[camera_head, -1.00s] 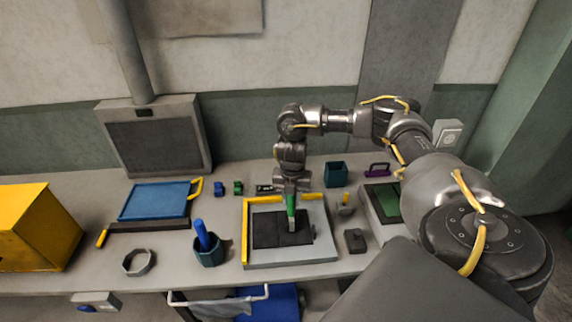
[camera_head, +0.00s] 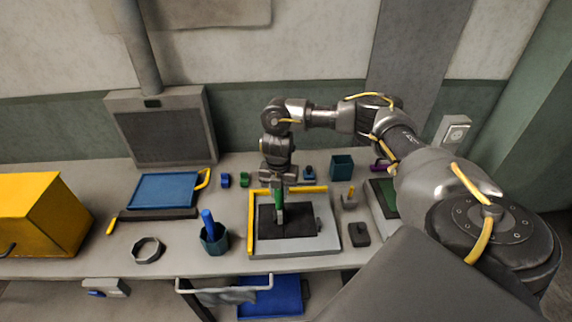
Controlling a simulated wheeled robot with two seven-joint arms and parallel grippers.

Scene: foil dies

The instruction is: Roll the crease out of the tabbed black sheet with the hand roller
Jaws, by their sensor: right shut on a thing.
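The black sheet (camera_head: 300,226) lies flat on a light grey plate (camera_head: 297,246) that has a yellow edge (camera_head: 250,235) along its left and back sides. A small tab shows at the sheet's right side. My right gripper (camera_head: 280,203) points down over the left half of the sheet and is shut on the green handle of the hand roller (camera_head: 279,214). The roller's lower end is at the sheet, but I cannot tell whether it touches. The crease is too small to make out. My left gripper is not in view.
Left of the plate stand a teal cup (camera_head: 215,241) with a blue-handled tool and a grey ring (camera_head: 147,250). A blue board (camera_head: 163,190) lies further left, beside a yellow box (camera_head: 40,215). A dark block (camera_head: 358,235) and a teal bin (camera_head: 342,167) stand to the right.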

